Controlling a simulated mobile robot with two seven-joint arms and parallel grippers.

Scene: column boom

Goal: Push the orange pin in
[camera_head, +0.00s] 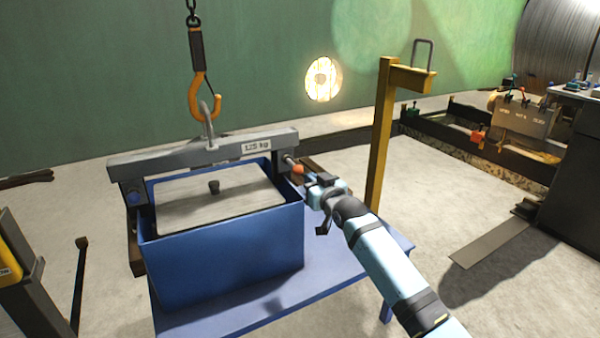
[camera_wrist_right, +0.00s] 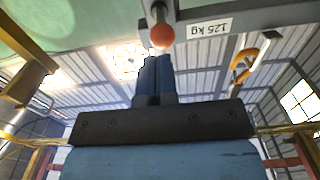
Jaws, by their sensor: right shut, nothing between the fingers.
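The orange pin (camera_head: 298,169) has a round orange knob on a metal shaft, at the right end of the grey lifting beam (camera_head: 240,146). In the right wrist view the knob (camera_wrist_right: 162,36) shows just beyond my fingertips, with the shaft running up behind it to the beam. My right gripper (camera_head: 309,179) is shut and empty, its fingertips (camera_wrist_right: 156,62) pointing at the knob. I cannot tell whether they touch it. My left gripper is out of view.
The beam, marked 125 kg, hangs from an orange hook (camera_head: 203,97) over a blue box (camera_head: 225,248) on a blue table (camera_head: 345,262). A yellow post (camera_head: 381,135) stands behind my right forearm.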

